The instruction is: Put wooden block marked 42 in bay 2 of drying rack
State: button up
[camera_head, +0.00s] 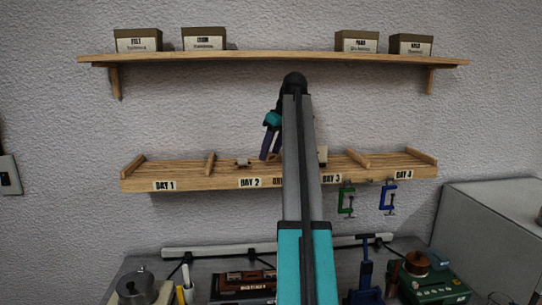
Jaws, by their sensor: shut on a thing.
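The drying rack (200,183) is a wooden wall shelf with low dividers and labels BAY 1 to BAY 4. Bay 2 (227,169) lies left of my arm, above the BAY 2 label. My gripper (270,156) has dark purple fingers pointing down at the right part of bay 2, close to the rack. It is shut on a wooden block (273,157), of which only a small brown bit shows at the fingertips. Its marking cannot be read, and I cannot tell whether it touches the rack. My arm hides the rack's middle.
An upper shelf (250,56) holds labelled boxes. Green (346,199) and blue (387,197) clamps hang below the rack, above a cluttered bench.

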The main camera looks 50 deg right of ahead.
jog(key=shift+f+p, duration=0.45)
jog(key=shift+f, duration=0.75)
jog(key=shift+f, duration=0.1)
jog(key=o, duration=1)
jog(key=v, duration=1.2)
